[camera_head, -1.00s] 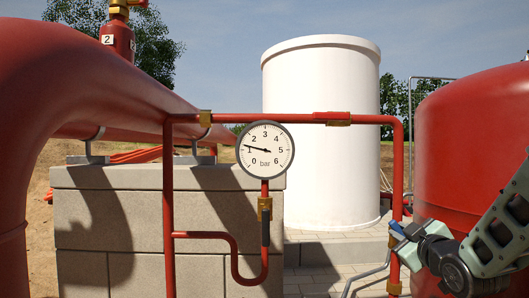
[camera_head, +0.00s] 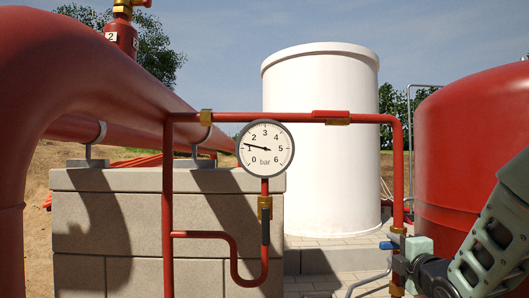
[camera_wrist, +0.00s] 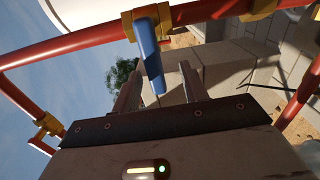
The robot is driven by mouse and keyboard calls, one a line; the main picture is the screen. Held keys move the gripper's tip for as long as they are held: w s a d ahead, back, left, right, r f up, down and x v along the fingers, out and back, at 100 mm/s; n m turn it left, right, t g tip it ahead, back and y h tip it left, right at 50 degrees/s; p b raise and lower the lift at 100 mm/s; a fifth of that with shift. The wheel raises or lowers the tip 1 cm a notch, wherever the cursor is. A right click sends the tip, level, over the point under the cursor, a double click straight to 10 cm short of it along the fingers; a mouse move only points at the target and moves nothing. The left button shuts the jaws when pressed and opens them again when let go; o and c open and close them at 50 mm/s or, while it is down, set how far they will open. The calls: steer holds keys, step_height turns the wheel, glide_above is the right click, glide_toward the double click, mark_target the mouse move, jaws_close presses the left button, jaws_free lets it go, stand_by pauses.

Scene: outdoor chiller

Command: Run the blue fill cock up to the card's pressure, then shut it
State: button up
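The blue cock handle (camera_head: 387,245) shows at the left of my gripper (camera_head: 408,256) on the right-hand red pipe. In the wrist view the blue handle (camera_wrist: 150,58) hangs from a brass body, its lower end in the gap between my fingers. My gripper (camera_wrist: 160,86) is open there, with space visible between the fingers; I cannot tell whether either touches the handle. The round pressure gauge (camera_head: 265,160), marked in bar from 0 to 6, has its needle a little above 1. No pressure card is seen in either view.
A red-handled valve (camera_head: 331,114) sits on the top pipe. A large red pipe (camera_head: 90,75) runs left over a block wall (camera_head: 115,225). A red tank (camera_head: 465,130) stands close beside my arm at right. A white tank (camera_head: 320,150) stands behind.

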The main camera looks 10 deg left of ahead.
steer(key=o, duration=0.5)
steer(key=shift+r, duration=0.15)
steer(key=shift+s, duration=0.1)
steer(key=s+d, duration=0.1)
steer(key=s, duration=0.5)
steer(key=shift+s, duration=0.35)
steer(key=shift+d, duration=0.1)
